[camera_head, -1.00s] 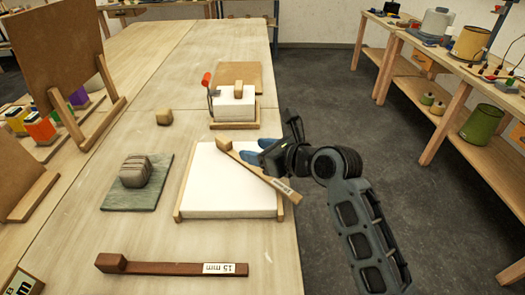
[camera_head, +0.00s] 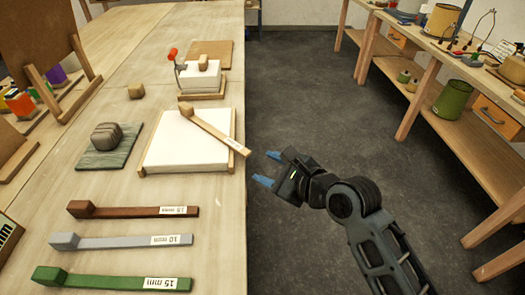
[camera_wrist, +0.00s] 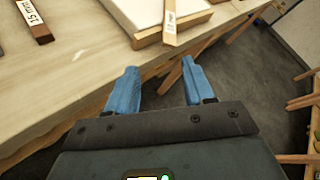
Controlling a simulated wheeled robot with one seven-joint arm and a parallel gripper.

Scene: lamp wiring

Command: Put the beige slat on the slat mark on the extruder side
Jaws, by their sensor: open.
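The beige slat (camera_head: 218,132) lies diagonally across a white wood-edged board (camera_head: 170,150). Its block end is at the board's back, and its labelled end reaches past the right rim to about the table edge. That labelled end also shows in the wrist view (camera_wrist: 170,22), beyond the fingers. My gripper (camera_head: 266,168) is open and empty, off the table's right edge, apart from the slat. Its blue fingers also show in the wrist view (camera_wrist: 160,85). A device with a red handle (camera_head: 172,54) stands behind the board; I cannot tell whether it is the extruder. No slat mark is discernible.
Brown (camera_head: 135,210), grey (camera_head: 120,242) and green (camera_head: 115,280) slats lie along the near table. A grey-brown lump on a green mat (camera_head: 92,160) is left of the board. Open floor (camera_head: 310,100) separates the table from a shelved bench (camera_head: 460,110) at right.

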